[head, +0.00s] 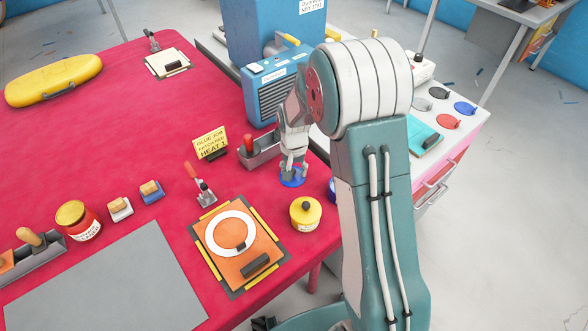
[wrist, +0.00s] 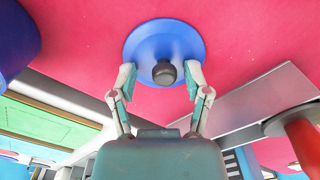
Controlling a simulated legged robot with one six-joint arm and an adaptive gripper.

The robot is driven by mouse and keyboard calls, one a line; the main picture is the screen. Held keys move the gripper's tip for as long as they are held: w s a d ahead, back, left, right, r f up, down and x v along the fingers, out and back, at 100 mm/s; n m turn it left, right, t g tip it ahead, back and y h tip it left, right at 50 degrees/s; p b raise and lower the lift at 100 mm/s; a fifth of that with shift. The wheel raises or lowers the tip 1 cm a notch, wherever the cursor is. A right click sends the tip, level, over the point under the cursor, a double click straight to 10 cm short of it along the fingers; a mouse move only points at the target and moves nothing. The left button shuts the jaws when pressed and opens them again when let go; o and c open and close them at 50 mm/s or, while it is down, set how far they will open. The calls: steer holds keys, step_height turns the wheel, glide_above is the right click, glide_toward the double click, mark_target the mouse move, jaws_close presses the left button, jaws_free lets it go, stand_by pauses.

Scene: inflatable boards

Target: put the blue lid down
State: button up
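The blue lid (wrist: 140,45) has a dark round knob (wrist: 164,72) and appears to lie flat on the red table top. In the head view the blue lid (head: 292,182) shows just below my gripper (head: 292,163). In the wrist view my gripper (wrist: 161,80) is open, with one finger on each side of the knob and a visible gap to it on both sides. A blue object (head: 332,190), perhaps a pot, is mostly hidden behind my arm; a blue shape (wrist: 15,40) also shows at the left edge of the wrist view.
A grey tray (head: 262,152) with a red-handled tool stands just behind the lid, beside a yellow sign (head: 210,146). A yellow pot (head: 305,212) with a dark knob and an orange board (head: 240,245) are nearer. A side bench (head: 465,125) holds coloured discs.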

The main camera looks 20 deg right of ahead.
steer(key=shift+a, duration=0.1)
steer(key=shift+a+r, duration=0.1)
steer(key=shift+a, duration=0.05)
step_height(320, 180, up, 12)
steer(key=s+r+n+t, duration=0.2)
steer(key=s+r+t, duration=0.1)
steer(key=s+r, duration=0.85)
steer(key=s+r+n+t, duration=0.2)
steer(key=s, duration=1.1)
steer(key=shift+s+t, duration=0.3)
steer(key=shift+s, duration=0.1)
